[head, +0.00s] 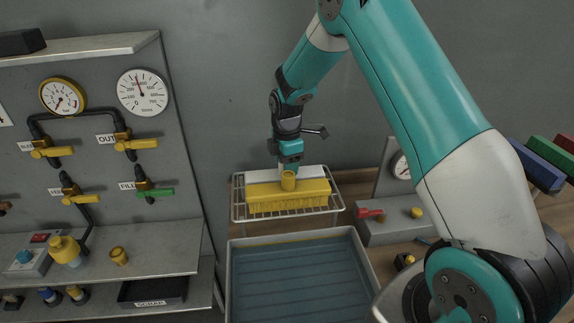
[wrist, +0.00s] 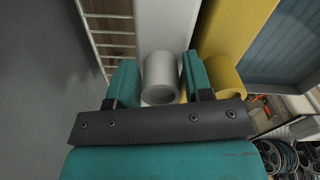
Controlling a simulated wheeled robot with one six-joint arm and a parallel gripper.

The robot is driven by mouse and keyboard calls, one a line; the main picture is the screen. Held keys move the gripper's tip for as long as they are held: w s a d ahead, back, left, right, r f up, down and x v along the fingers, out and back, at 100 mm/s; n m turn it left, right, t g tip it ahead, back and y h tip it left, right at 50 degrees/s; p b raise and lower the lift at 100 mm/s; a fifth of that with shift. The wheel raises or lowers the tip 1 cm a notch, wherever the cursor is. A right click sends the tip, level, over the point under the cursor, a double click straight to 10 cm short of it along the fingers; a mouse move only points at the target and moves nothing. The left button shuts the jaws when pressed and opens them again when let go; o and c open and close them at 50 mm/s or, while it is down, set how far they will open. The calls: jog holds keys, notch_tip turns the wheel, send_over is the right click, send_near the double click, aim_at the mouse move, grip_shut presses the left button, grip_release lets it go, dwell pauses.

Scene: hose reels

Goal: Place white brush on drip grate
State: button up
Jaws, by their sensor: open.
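The white brush (head: 314,174) sits on the wire drip grate (head: 338,196), along its back side, just behind the yellow brush (head: 300,195). In the wrist view the white brush's block (wrist: 166,25) and its round white handle (wrist: 160,74) show. My gripper (wrist: 162,82) is open, with one teal finger on each side of that handle. Whether the fingers touch it I cannot tell. In the head view my gripper (head: 289,164) reaches down to the white brush, and the handle is hidden there. The right finger is close to the yellow brush's handle (wrist: 224,77).
A blue-grey basin (head: 300,280) stands in front of the grate. At right is a grey box (head: 392,226) with a red lever and a gauge. A valve panel (head: 105,120) and shelves stand at left. A grey wall is close behind the grate.

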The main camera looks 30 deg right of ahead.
notch_tip(320, 180, up, 11)
jog(key=shift+f+b, duration=0.1)
jog(key=shift+b, duration=1.15)
jog(key=s+a+r+m+y, duration=0.2)
jog(key=s+a+r+m, duration=0.35)
jog(key=s+a, duration=0.75)
jog(key=s+a+m+y, duration=0.1)
jog(key=s+a+m, duration=0.1)
jog(key=s, duration=0.7)
jog(key=s+a+r+m+y, duration=0.1)
jog(key=s+a, duration=0.3)
jog(key=s, duration=0.5)
jog(key=shift+s+r+m, duration=0.15)
jog(key=shift+s+m, duration=0.2)
jog(key=shift+m, duration=0.1)
